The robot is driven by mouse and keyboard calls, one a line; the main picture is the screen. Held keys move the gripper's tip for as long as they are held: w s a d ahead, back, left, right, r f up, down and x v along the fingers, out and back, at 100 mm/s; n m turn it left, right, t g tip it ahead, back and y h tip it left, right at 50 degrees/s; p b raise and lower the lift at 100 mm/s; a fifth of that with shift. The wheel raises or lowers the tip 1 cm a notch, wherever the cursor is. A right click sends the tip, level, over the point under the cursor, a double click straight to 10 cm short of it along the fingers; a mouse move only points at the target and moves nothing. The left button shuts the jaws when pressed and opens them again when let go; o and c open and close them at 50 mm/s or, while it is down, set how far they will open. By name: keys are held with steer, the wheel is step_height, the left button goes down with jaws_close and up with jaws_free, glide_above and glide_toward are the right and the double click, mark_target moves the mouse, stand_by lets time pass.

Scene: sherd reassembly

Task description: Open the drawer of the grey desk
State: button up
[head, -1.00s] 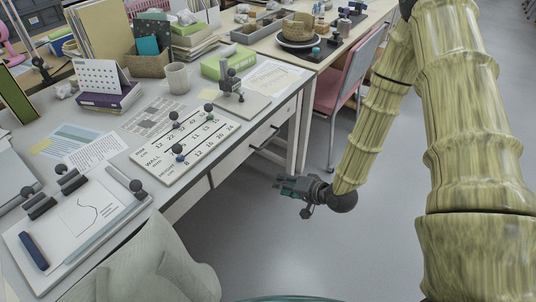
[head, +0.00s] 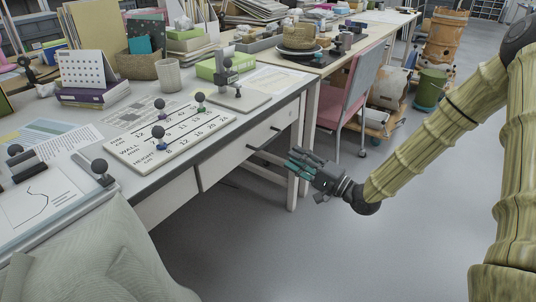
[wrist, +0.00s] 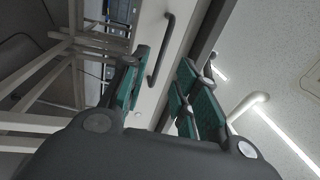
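The grey desk (head: 252,117) runs along the left of the head view. Its pale drawer front (head: 232,155) sits below the top's front edge and looks shut. A dark bar handle (wrist: 162,48) on the drawer shows in the wrist view, ahead of and between the finger lines. My gripper (head: 294,162) is open, with teal-padded fingers apart, just in front of the drawer at the desk's right end. Nothing is between the fingers. In the head view part of the handle is hard to make out near the fingertips, and I cannot tell whether they touch it.
A pink chair (head: 352,95) stands behind my gripper beside a second table. A grey-green cushioned shape (head: 95,250) fills the lower left. The desk top holds a numbered board (head: 170,137), a mug (head: 168,76) and books. Floor in front of the drawer is clear.

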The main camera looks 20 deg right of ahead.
mark_target(268, 142)
steer(key=b+x, duration=0.4)
steer(key=x, duration=0.6)
steer(key=shift+w+a+r, duration=0.2)
steer(key=shift+w+r, duration=0.05)
jaws_close()
steer(key=shift+a, duration=0.1)
